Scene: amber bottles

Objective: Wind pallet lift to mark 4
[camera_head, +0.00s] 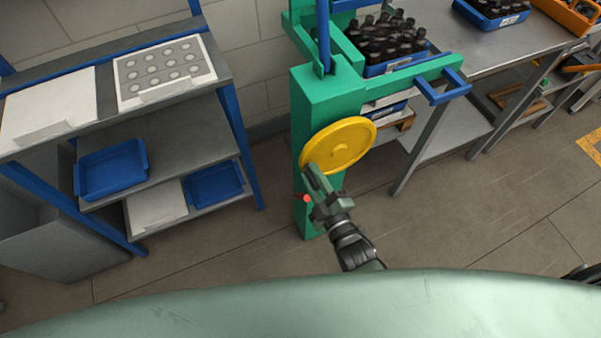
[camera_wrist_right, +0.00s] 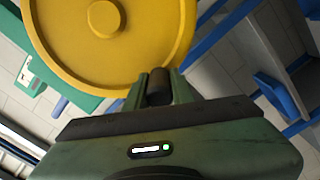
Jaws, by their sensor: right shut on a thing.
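The green pallet lift (camera_head: 312,100) stands in the middle of the head view, with a yellow handwheel (camera_head: 339,146) on its front. The wheel also fills the top left of the right wrist view (camera_wrist_right: 105,60). My right gripper (camera_head: 318,182) is at the wheel's lower rim, shut on the dark crank handle (camera_wrist_right: 159,84), which shows between its fingers in the wrist view. A blue tray (camera_head: 398,63) of dark amber bottles (camera_head: 385,38) sits at the lift, behind its green arm. I cannot read any mark numbers. My left gripper is not in view.
A grey metal table (camera_head: 490,50) with another bottle tray stands at the right. A shelf rack (camera_head: 165,95) with blue bins (camera_head: 112,170) stands at the left. A small red part (camera_head: 306,198) shows beside my gripper.

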